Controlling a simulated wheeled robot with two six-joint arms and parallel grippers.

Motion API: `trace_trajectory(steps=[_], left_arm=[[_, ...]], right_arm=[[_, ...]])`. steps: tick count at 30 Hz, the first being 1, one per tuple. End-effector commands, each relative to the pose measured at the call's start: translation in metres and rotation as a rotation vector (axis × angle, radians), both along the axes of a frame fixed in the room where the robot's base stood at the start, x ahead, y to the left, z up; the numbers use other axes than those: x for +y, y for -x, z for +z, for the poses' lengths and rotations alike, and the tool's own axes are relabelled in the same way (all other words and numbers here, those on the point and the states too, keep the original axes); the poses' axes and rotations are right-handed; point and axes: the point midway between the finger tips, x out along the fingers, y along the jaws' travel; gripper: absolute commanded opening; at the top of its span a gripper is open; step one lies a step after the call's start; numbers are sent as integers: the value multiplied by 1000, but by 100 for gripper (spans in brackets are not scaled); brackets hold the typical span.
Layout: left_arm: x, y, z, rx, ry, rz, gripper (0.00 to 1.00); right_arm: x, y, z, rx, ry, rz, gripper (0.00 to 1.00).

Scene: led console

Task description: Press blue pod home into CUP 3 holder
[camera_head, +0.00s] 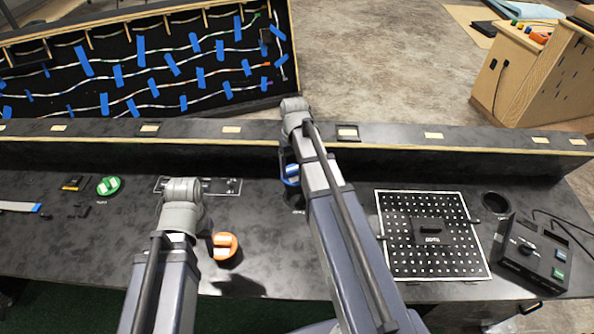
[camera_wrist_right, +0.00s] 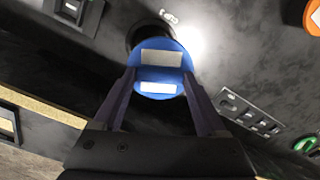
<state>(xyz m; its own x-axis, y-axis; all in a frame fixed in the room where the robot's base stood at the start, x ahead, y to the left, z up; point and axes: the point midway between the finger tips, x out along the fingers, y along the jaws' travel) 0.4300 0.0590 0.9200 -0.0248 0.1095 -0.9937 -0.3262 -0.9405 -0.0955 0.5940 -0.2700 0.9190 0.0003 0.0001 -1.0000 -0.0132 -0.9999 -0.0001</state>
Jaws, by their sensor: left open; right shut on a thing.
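The blue pod (camera_wrist_right: 162,68) is round with a pale bar and a white label on its face. It sits between the fingers of my right gripper (camera_wrist_right: 160,90), which is shut on it. A dark round holder (camera_wrist_right: 138,32) shows right behind the pod in the right wrist view; I cannot tell how deep the pod sits in it. In the head view the pod (camera_head: 292,174) is partly hidden by my right arm. My left gripper (camera_head: 183,225) is over the table, its fingers hidden behind the arm.
An orange pod (camera_head: 224,246) lies beside my left arm, and a green pod (camera_head: 108,186) is at the left. A perforated board (camera_head: 433,278), an empty dark cup (camera_head: 495,203) and a control box (camera_head: 535,255) are at the right. A raised ledge (camera_head: 400,158) runs along the back.

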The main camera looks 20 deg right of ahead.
Motion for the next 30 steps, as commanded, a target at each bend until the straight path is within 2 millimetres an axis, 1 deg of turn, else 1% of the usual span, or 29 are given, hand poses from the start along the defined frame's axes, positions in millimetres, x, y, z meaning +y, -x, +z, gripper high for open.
trace_trajectory(steps=[1, 3, 5, 10, 14, 24, 27, 30], left_arm=[[0, 0, -4, 0, 0, 0, 50], [0, 0, -5, 0, 0, 0, 50], [0, 0, -5, 0, 0, 0, 50], [0, 0, -7, 0, 0, 0, 50], [0, 0, -13, 0, 0, 0, 50], [0, 0, -46, 0, 0, 0, 50], [0, 0, -54, 0, 0, 0, 50], [0, 0, -57, 0, 0, 0, 50]], right_arm=[[-9, -1, -4, 0, 0, -22, 26], [-16, -1, -5, 0, 0, -39, 26], [-18, -1, -5, 0, 0, -46, 26], [-18, -1, -7, 0, 0, -46, 26], [-18, -1, -14, 0, 0, -45, 26], [-17, -1, -46, 0, 0, -44, 26], [-17, -1, -54, 0, 0, -44, 26], [-17, -1, -57, 0, 0, -44, 26]])
